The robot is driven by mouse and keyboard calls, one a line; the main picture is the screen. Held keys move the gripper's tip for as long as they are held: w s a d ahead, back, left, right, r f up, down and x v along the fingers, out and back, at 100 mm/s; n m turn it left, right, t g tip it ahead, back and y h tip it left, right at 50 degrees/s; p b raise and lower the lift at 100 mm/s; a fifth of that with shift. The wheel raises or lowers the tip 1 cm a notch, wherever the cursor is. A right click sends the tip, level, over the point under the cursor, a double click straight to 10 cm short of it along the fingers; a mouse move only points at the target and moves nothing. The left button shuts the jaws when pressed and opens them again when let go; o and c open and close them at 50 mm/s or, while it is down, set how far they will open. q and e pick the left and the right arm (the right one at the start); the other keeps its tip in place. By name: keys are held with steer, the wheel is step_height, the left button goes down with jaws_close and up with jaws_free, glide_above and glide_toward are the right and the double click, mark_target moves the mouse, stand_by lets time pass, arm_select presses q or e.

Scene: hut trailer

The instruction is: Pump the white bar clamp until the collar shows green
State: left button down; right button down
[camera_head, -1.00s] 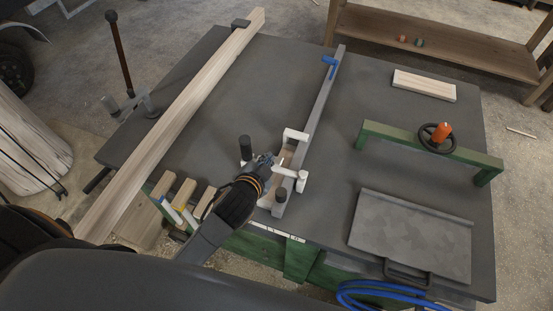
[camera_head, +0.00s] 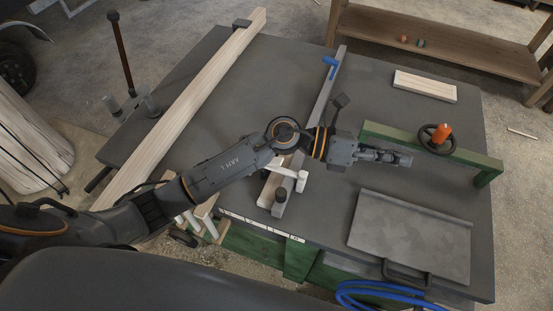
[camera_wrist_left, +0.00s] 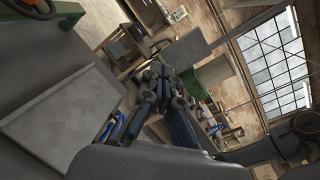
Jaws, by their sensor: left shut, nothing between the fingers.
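The bar clamp lies across the grey bench top. Its grey bar (camera_head: 325,105) runs away from me to a blue piece (camera_head: 331,66) at the far end. Its white parts (camera_head: 290,176) and a dark knob (camera_head: 280,195) show near the front edge. My left arm crosses above the clamp and hides part of it. I cannot make out a green collar. My left gripper (camera_head: 402,159) is shut and empty, to the right of the clamp and apart from it, near the green frame. Its fingers also show in the left wrist view (camera_wrist_left: 165,85). My right gripper is out of view.
A green frame (camera_head: 395,135) with a dark handwheel and orange knob (camera_head: 441,133) stands at right. A grey plate (camera_head: 410,235) lies before it. A wooden block (camera_head: 424,86) lies behind. A long plank (camera_head: 190,100) lies at left.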

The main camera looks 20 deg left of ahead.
arm_select(q)
steer(key=a+f+m+g+y, duration=0.3)
steer(key=a+f+m+y, duration=0.5)
steer(key=f+y, duration=0.25)
steer(key=w+a+y, duration=0.2)
steer(key=a, duration=0.3)
steer(key=w+a+y, duration=0.2)
steer(key=a+y, duration=0.1)
steer(key=a, duration=0.3)
steer(key=w+a+f+m+y, duration=0.1)
steer(key=w+a+y, duration=0.1)
steer(key=a, duration=0.3)
steer(key=shift+a+t+y, duration=0.35)
steer(key=shift+t+y, duration=0.05)
steer(key=shift+y, duration=0.15)
steer(key=shift+s+f, duration=0.1)
steer(key=shift+a+f+b, duration=0.15)
steer(key=shift+f+b, duration=0.65)
steer(key=shift+f, duration=0.95)
steer(key=shift+a+f+b, duration=0.15)
steer(key=shift+f+b, duration=0.65)
steer(key=shift+f, duration=0.95)
